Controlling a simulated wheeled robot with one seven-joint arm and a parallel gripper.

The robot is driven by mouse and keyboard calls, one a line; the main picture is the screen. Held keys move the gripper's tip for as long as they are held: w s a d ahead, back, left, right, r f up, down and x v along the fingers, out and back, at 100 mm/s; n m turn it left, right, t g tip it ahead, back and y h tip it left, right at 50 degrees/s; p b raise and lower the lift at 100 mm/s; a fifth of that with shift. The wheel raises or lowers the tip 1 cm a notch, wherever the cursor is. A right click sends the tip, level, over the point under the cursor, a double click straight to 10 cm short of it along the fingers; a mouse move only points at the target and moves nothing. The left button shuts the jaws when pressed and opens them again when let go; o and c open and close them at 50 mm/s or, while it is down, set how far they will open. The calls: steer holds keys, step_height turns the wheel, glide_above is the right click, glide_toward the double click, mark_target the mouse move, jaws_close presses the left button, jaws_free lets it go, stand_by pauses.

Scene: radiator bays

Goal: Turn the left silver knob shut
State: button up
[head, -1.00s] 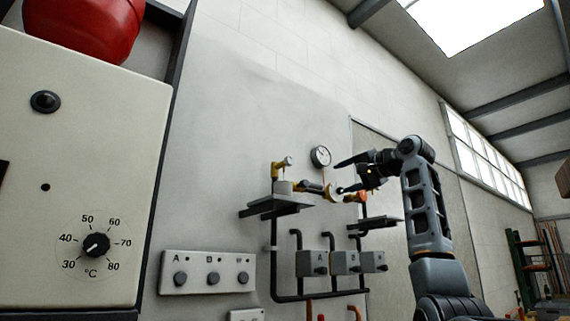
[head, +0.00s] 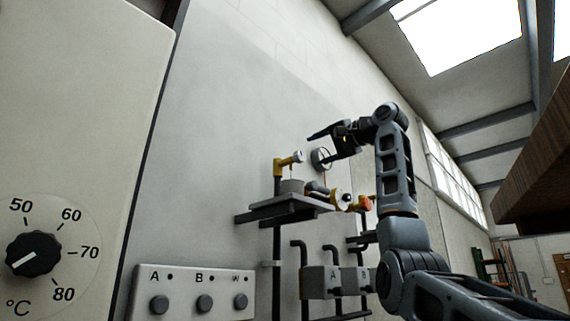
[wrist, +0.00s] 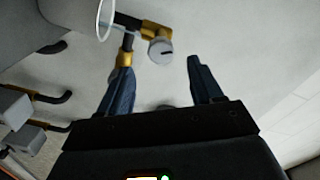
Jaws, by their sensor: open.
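The left silver knob (head: 298,156) sits on a brass valve (head: 281,166) above the left shelf on the wall. In the wrist view the silver knob (wrist: 160,50) has a dark slot line on its face and shows between and just beyond my fingertips. My gripper (head: 317,148) is open and empty, a little right of the knob and slightly above it in the head view. Its two fingers also show apart in the wrist view (wrist: 162,66). I see no contact with the knob.
Below are the shelf (head: 262,212), a lower brass valve (head: 340,196), grey boxes and dark pipes. A white switch panel (head: 180,285) and dial cabinet (head: 80,120) stand left. A brown wooden edge (head: 535,180) hangs at right.

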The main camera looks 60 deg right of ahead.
mark_target(302, 156)
steer(key=shift+w+d+r, duration=0.1)
steer(key=shift+w+d, duration=0.1)
steer(key=shift+w, duration=0.5)
steer(key=p+x, duration=0.2)
steer(key=x, duration=0.4)
steer(key=shift+w+p, duration=0.4)
steer(key=c, duration=1)
